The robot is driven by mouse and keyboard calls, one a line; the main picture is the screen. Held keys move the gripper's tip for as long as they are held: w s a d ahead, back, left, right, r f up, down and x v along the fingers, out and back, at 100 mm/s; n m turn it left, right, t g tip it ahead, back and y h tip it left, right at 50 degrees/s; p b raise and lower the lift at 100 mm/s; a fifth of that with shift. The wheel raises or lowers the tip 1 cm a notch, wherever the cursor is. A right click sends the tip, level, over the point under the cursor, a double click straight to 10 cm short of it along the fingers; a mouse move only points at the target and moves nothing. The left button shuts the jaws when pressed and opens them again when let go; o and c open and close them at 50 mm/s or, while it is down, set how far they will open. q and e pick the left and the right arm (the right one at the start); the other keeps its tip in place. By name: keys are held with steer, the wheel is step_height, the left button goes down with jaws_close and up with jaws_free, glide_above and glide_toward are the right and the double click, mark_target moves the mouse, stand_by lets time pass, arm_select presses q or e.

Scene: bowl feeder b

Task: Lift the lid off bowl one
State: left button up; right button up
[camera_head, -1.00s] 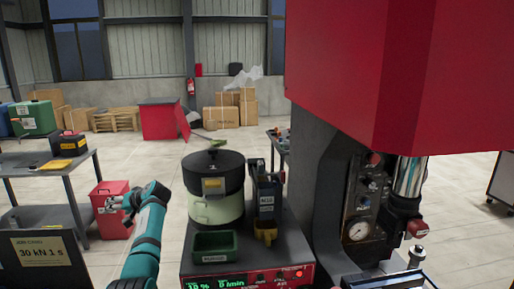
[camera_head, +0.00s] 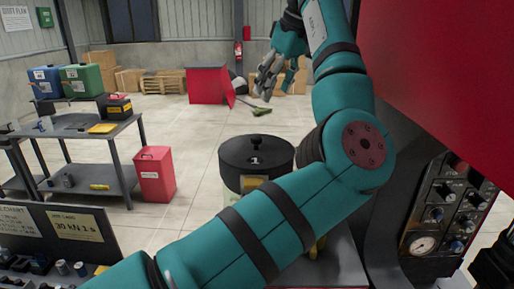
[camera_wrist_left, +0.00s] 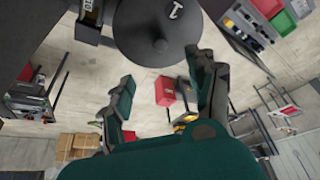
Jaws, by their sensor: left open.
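The black round lid (camera_head: 256,164) with a knob on top and a white "1" sits on bowl one; the pale green bowl below is mostly hidden by my left arm. My left gripper (camera_head: 272,84) is above and beyond the lid in the head view, open and empty. The arm crosses in front of the bowl and bends upward at the right. In the left wrist view, the lid (camera_wrist_left: 140,28) and its knob (camera_wrist_left: 160,46) show at the top, between and beyond the spread fingers of the gripper (camera_wrist_left: 160,70). No contact shows. My right gripper is not in view.
A large red machine (camera_head: 440,80) and a gauge panel (camera_head: 445,205) stand close at the right. A grey cart (camera_head: 100,145) and a red bin (camera_head: 154,173) stand at the left. Open floor lies behind the lid.

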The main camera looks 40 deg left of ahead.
arm_select(q)
glide_toward(256, 137)
steer(key=p+x, duration=0.1)
steer(key=x, duration=0.3)
steer(key=shift+w+f+p, duration=0.2)
steer(key=shift+f+p, duration=0.2)
steer(key=shift+f, duration=0.05)
steer(key=shift+s+f, duration=0.1)
steer(key=p+x, duration=0.3)
steer(key=x, duration=0.1)
steer(key=shift+a+f, duration=0.15)
steer(key=shift+a, duration=0.05)
steer(key=shift+a+f, duration=0.2)
steer(key=shift+f, duration=0.2)
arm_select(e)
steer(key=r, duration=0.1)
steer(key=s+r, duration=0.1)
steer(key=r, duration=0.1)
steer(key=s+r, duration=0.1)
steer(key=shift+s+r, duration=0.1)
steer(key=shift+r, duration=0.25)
arm_select(q)
steer(key=shift+d, duration=0.1)
steer(key=shift+c, duration=0.3)
steer(key=shift+r, duration=0.1)
steer(key=shift+c, duration=1)
jaws_close()
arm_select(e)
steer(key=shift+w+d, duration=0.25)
